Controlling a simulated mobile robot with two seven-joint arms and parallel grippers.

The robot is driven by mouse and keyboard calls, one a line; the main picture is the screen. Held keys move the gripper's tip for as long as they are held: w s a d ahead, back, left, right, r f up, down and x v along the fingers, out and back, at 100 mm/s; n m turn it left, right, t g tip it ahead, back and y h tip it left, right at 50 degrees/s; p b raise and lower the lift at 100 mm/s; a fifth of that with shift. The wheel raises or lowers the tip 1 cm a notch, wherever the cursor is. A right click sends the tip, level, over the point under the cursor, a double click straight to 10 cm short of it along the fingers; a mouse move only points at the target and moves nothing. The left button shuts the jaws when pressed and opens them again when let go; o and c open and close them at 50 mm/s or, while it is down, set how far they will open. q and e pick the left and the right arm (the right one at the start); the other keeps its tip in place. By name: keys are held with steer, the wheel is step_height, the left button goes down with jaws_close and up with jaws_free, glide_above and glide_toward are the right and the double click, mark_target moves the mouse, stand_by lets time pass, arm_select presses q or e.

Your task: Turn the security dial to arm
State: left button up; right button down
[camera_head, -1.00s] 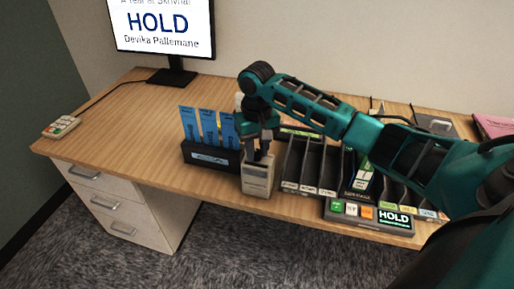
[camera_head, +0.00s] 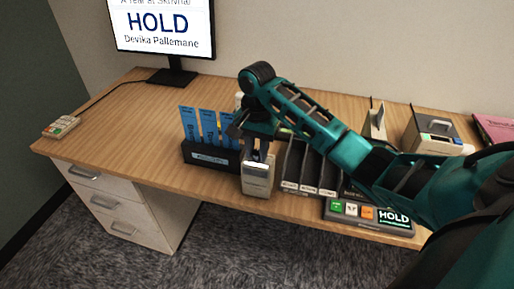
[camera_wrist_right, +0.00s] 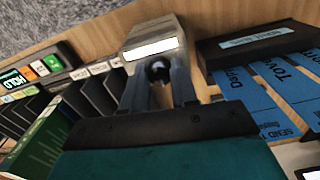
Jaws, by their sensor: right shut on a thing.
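A small beige-grey box (camera_head: 257,184) with a pale label strip stands at the desk's front edge, in the middle of the head view. In the right wrist view the box (camera_wrist_right: 152,37) is at the top centre, and a dark round dial (camera_wrist_right: 158,70) shows on its near side. My right gripper (camera_head: 257,160) is at the top of the box. In the right wrist view its fingers (camera_wrist_right: 159,74) close on the dial from both sides. The dial's markings and pointer cannot be read. My left gripper is not in view.
A black holder (camera_head: 208,158) with blue cards stands just left of the box. Dark sorter slots (camera_head: 300,170) stand right of it, with a button panel (camera_head: 370,213) in front reading HOLD. A monitor (camera_head: 162,27) stands behind. The desk's left side is mostly clear.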

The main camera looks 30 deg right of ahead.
mark_target(257, 152)
steer(key=shift+m, duration=0.4)
steer(key=c, duration=0.9)
jaws_free()
steer(key=shift+o, duration=0.2)
step_height(257, 152, up, 13)
steer(key=shift+f, duration=0.15)
